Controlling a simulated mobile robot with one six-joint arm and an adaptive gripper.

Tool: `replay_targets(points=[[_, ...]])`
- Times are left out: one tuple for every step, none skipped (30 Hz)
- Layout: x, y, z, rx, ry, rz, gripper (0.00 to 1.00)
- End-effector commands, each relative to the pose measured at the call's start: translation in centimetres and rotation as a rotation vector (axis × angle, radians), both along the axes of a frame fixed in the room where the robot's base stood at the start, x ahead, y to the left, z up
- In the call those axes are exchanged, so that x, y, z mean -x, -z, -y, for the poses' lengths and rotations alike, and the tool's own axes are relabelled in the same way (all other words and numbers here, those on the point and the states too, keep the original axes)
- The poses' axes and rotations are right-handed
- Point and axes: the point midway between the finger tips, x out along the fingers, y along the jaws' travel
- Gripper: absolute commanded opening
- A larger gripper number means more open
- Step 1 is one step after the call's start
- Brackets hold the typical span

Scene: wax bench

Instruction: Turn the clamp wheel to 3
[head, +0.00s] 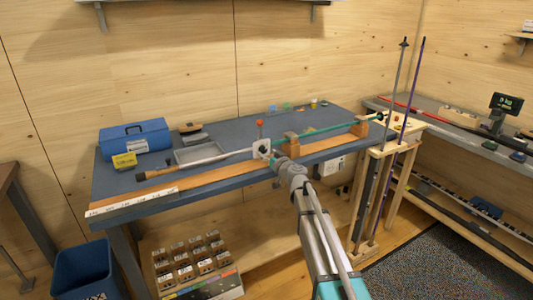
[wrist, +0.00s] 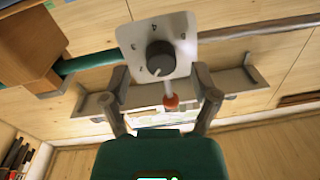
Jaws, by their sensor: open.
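The clamp wheel is a dark round knob (wrist: 160,58) with a pale pointer mark, on a white dial plate (wrist: 185,48) with small numbers around it. The plate (head: 262,148) also shows at the bench's front edge in the head view. A lever with a red ball (wrist: 171,101) sticks out by the plate; the ball shows above it in the head view (head: 260,122). My gripper (wrist: 160,76) is open, its fingers either side of the knob, apart from it and holding nothing.
A ski pole lies along the bench (head: 225,128), with orange-brown blocks (head: 292,146) right of the plate. A blue toolbox (head: 135,138), grey tray (head: 200,151) and yellow box (head: 124,161) stand left. A wooden pole rack (head: 378,152) stands at the right end.

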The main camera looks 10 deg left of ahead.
Motion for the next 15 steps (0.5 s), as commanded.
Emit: replay_targets(points=[[-0.63,0.0,-0.38,0.0,0.0,0.0,0.78],[-0.8,0.0,-0.52,0.0,0.0,0.0,0.78],[-1.01,0.0,-0.67,0.0,0.0,0.0,0.78],[-1.14,0.0,-0.76,0.0,0.0,0.0,0.78],[-1.25,0.0,-0.86,0.0,0.0,0.0,0.78],[-1.35,0.0,-0.93,0.0,0.001,0.0,0.78],[-1.41,0.0,-0.98,0.0,0.001,0.0,0.78],[-1.45,0.0,-1.02,0.0,0.001,0.0,0.78],[-1.49,0.0,-1.05,0.0,0.001,0.0,0.78],[-1.49,0.0,-1.06,0.0,0.001,0.0,0.78],[-1.49,0.0,-1.06,0.0,0.001,0.0,0.78],[-1.49,0.0,-1.06,0.0,0.001,0.0,0.78],[-1.48,0.0,-1.07,0.0,0.001,0.0,0.78],[-1.48,0.0,-1.07,0.0,0.001,0.0,0.78],[-1.47,0.0,-1.06,0.0,0.001,0.0,0.78]])
